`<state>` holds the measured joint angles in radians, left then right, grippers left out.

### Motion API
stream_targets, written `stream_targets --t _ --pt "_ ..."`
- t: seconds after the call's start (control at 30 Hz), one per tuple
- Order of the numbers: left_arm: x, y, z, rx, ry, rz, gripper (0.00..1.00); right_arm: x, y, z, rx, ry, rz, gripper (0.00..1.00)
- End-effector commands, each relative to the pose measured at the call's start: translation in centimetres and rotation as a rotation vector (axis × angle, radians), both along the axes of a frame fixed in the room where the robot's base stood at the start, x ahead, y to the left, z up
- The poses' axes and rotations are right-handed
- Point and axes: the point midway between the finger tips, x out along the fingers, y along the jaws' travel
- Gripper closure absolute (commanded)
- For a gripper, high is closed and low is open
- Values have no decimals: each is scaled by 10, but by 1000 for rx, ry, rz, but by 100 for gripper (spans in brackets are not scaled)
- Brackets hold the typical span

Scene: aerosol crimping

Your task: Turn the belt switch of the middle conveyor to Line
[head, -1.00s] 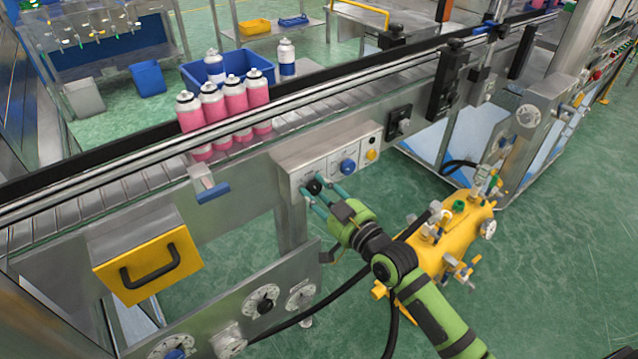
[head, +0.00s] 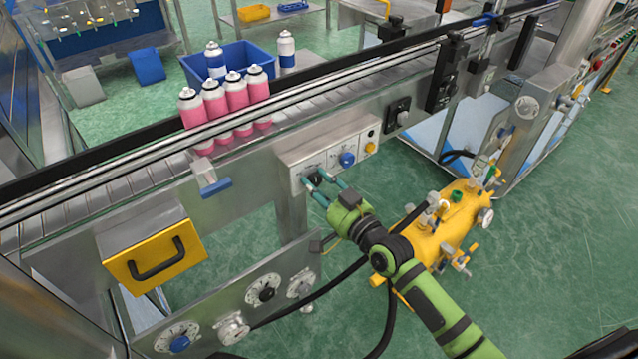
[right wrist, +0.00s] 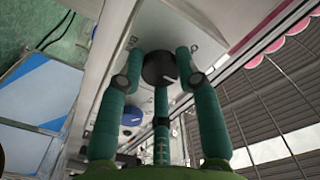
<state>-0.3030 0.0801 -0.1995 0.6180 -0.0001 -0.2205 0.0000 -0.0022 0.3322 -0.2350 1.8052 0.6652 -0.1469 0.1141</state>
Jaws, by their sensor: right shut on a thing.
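The control panel (head: 330,160) of the conveyor holds a black rotary switch (head: 316,178) at its left end, a blue knob and a small yellow button. My right gripper (head: 315,181) is at the black switch, with its teal fingers shut on it. In the right wrist view the round black knob (right wrist: 159,68) sits between the fingertips, and a small light mark shows on its face. The panel lettering is too small to read, so I cannot tell which position the knob points to. My left gripper is not in view.
Pink cans (head: 236,92) stand on the conveyor (head: 110,190) above the panel. A yellow drawer (head: 155,257) and a lower dial panel (head: 232,318) are at left. A yellow tank (head: 440,235) stands beyond my right forearm. A black box with a switch (head: 398,114) is right of the panel.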

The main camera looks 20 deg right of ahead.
Motion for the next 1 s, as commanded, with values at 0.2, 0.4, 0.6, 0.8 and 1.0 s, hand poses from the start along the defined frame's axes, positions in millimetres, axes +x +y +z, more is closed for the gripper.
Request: stream_targets --t 0.2,0.4,0.6,0.8,1.0 --pt "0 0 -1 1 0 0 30 -3 3 -10 -4 24 8 54" --pt "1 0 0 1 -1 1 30 -2 2 -7 -4 16 6 42" --pt "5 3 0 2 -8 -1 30 -3 1 -4 -3 10 4 42" --pt "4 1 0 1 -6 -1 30 -28 -8 -5 -4 12 5 42" --pt "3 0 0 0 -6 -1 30 -68 -22 -6 -5 16 6 42"
